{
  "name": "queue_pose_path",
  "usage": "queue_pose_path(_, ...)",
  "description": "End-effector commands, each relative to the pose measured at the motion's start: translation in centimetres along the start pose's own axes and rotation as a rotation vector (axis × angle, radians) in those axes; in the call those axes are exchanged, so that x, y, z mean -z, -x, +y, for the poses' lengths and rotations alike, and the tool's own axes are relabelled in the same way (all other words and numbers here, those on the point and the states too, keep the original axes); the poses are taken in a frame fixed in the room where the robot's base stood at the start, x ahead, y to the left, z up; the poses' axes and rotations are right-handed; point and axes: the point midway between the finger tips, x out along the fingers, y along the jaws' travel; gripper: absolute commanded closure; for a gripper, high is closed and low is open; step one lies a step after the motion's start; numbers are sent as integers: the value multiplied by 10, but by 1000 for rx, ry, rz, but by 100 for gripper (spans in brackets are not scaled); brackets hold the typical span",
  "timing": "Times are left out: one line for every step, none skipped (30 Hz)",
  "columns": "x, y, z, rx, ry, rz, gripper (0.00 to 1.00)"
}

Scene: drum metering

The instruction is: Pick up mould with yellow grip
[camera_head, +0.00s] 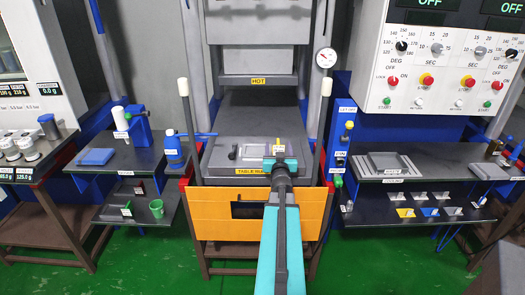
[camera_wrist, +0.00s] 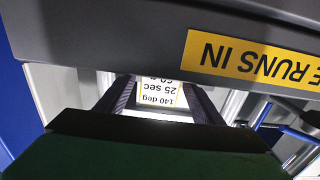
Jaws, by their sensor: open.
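A grey, flat mould (camera_head: 255,153) lies on the press table, above the orange front. A small upright yellow piece (camera_head: 278,142), which looks like its grip, stands at its right side, with a pale tag by it. My gripper (camera_head: 280,160) is just in front of this yellow piece, partly covering the mould's right end. In the wrist view my open gripper (camera_wrist: 158,84) has a dark finger on each side of a white, yellow-edged card (camera_wrist: 160,94) reading 140 deg, 25 sec, upside down. The mould's grip cannot be made out there. I cannot tell whether the fingers touch anything.
The press's hot plate (camera_head: 262,82) hangs above the table. A yellow label strip (camera_wrist: 262,56) on a grey edge fills the upper wrist view. A blue bottle (camera_head: 173,148) stands left of the press. A right bench holds a grey stepped block (camera_head: 388,163), with small coloured pieces below.

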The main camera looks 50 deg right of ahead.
Motion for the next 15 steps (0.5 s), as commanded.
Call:
queue_pose_path(1,-6,0,0,-1,0,39)
queue_pose_path(1,-9,0,0,-1,0,39)
queue_pose_path(1,-12,0,0,-1,0,39)
queue_pose_path(0,-14,0,0,-1,0,39)
queue_pose_path(0,-16,0,0,-1,0,39)
queue_pose_path(0,-19,1,-1,-1,0,39)
queue_pose_path(0,-21,2,-2,0,0,39)
queue_pose_path(0,-22,2,-2,0,0,39)
queue_pose_path(0,-23,2,-2,0,0,39)
queue_pose_path(0,-24,2,-2,0,0,39)
queue_pose_path(0,-24,2,-2,0,0,39)
queue_pose_path(0,-25,2,-2,1,0,39)
queue_pose_path(0,-25,2,-2,1,0,39)
queue_pose_path(0,-25,2,-2,1,0,39)
queue_pose_path(0,-25,2,-2,1,0,39)
